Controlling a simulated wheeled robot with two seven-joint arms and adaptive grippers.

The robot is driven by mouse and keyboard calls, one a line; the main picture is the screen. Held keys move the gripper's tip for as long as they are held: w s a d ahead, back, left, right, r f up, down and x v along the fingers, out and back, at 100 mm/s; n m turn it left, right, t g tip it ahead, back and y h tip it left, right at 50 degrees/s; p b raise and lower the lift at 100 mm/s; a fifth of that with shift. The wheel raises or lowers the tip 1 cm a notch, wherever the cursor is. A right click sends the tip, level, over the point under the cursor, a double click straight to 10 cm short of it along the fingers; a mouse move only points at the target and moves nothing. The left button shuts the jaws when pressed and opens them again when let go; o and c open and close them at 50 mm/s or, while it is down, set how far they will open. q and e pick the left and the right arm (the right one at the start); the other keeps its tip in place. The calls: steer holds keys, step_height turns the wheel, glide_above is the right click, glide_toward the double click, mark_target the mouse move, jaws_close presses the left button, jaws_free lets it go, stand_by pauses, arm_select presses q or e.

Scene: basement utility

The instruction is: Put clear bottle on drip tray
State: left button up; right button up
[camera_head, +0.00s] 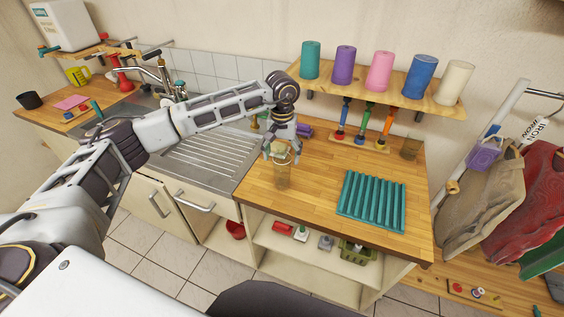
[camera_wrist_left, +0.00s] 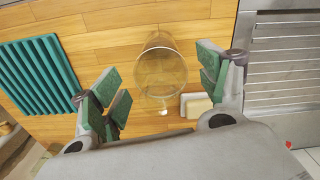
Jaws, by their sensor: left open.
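The clear bottle (camera_head: 283,174) stands on the wooden counter, see-through with a brownish tint from the wood behind it. My left gripper (camera_head: 282,150) is over its top, pointing down. In the left wrist view the bottle (camera_wrist_left: 160,72) lies between the spread green-padded fingers of the left gripper (camera_wrist_left: 163,85), with gaps visible on both sides. The drip tray (camera_head: 371,200) is a teal ribbed slab, empty, lying to the right of the bottle on the same counter. It also shows at the left of the wrist view (camera_wrist_left: 38,75). My right gripper is out of view.
A steel sink drainer (camera_head: 208,158) adjoins the counter on the left. At the back of the counter are a rack with colourful upright tools (camera_head: 363,142) and another see-through container (camera_head: 411,147). A wall shelf (camera_head: 380,90) carries several coloured cylinders. Bare wood lies between bottle and tray.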

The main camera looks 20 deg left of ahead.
arm_select(q)
steer(key=shift+r+b, duration=0.7)
steer(key=shift+r, duration=3.2)
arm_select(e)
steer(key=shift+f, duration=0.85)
arm_select(q)
steer(key=shift+o, duration=0.3)
steer(key=shift+f, duration=0.1)
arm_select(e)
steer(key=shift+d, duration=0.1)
